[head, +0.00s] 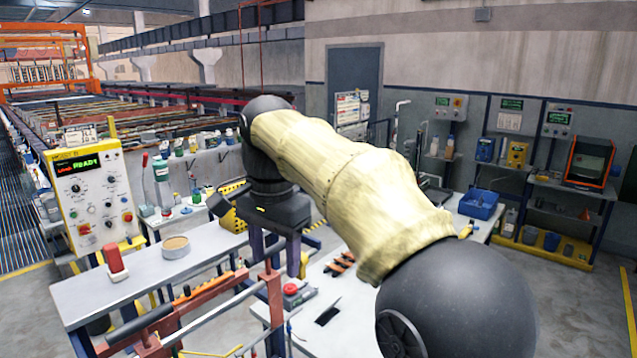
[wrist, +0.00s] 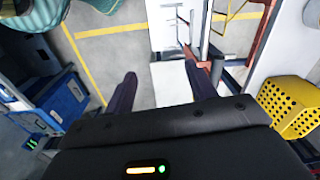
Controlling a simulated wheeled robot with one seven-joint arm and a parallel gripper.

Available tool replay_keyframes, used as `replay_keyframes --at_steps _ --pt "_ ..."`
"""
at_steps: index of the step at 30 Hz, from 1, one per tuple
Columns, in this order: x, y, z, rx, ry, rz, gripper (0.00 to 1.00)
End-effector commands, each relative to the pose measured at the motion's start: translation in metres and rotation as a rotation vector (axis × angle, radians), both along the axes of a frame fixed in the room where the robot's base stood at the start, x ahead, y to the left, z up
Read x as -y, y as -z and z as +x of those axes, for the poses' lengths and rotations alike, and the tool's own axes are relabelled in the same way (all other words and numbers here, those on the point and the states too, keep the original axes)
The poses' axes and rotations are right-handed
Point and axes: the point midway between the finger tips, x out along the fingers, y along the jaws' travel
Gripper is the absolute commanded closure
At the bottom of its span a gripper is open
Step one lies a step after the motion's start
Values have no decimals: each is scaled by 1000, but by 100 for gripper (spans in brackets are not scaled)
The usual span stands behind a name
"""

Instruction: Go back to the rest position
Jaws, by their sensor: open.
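My gripper (head: 276,258) hangs down from my raised arm, which has a pale yellow sleeve and crosses the middle of the head view. The two dark purple fingers are apart with nothing between them. In the wrist view my gripper (wrist: 159,82) also shows open and empty, with floor and white surfaces below the fingers. In the head view it appears near the gap between the grey bench (head: 120,280) and the white table (head: 345,318). Its exact height cannot be told.
A red-and-orange rack frame (head: 215,312) stands in front. A yellow perforated basket (head: 232,208) is close by; it also shows in the wrist view (wrist: 291,105). A round tan container (head: 175,247) and a red object (head: 115,262) stand on the grey bench. A control box (head: 92,198) rises at left.

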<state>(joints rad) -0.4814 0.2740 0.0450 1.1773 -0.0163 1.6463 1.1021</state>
Motion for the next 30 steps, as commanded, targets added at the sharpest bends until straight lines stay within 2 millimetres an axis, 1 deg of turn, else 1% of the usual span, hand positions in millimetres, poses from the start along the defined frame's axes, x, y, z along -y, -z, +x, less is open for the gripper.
replay_keyframes --at_steps 1,2,7,11,12,14,15,19,23,27,30 --pt "9 14 3 2 -13 -2 44" --pt "13 23 6 7 -27 0 44" --pt "47 78 16 34 -116 1 44" --pt "75 120 16 59 -184 -2 44" --pt "84 133 15 66 -205 -3 44" --pt "98 152 12 78 -237 -6 44" --pt "107 165 9 84 -257 -10 44" --pt "136 206 -5 108 -325 -20 44" --pt "164 245 -26 132 -392 -35 44" --pt "191 284 -56 155 -461 -56 44" --pt "207 308 -80 171 -509 -72 44"
